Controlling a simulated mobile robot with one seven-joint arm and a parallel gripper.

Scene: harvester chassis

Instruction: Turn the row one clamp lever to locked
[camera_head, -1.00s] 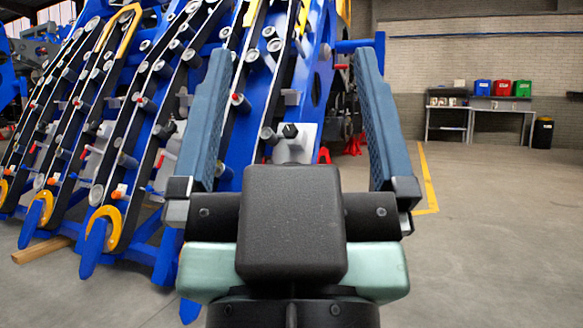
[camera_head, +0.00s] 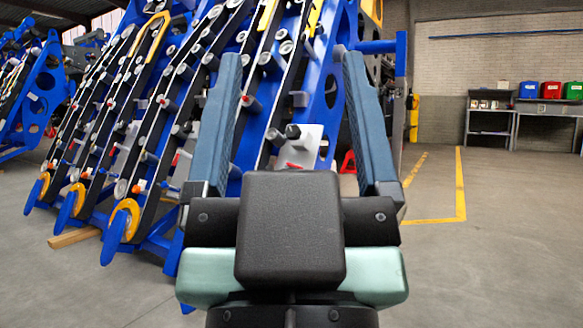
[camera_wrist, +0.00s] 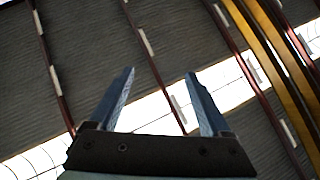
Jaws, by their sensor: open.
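The blue harvester chassis (camera_head: 312,105) fills the left and middle of the head view, with sloping black rows. Small levers with red tips stick out from it, one (camera_head: 247,101) just right of my left finger and another (camera_head: 178,158) further left. I cannot tell which one is the row one clamp lever, or its setting. My gripper (camera_head: 288,65) is open and empty, raised in front of the chassis and apart from it. In the wrist view my gripper (camera_wrist: 160,75) points up at the roof, with nothing between its fingers.
A grey plate with a dark bolt head (camera_head: 308,143) shows between my fingers. Yellow-rimmed wheels (camera_head: 128,222) end the rows near the floor. A wooden block (camera_head: 74,237) lies on the floor. The floor at right is clear, with yellow lines (camera_head: 460,180) and benches (camera_head: 545,108) beyond.

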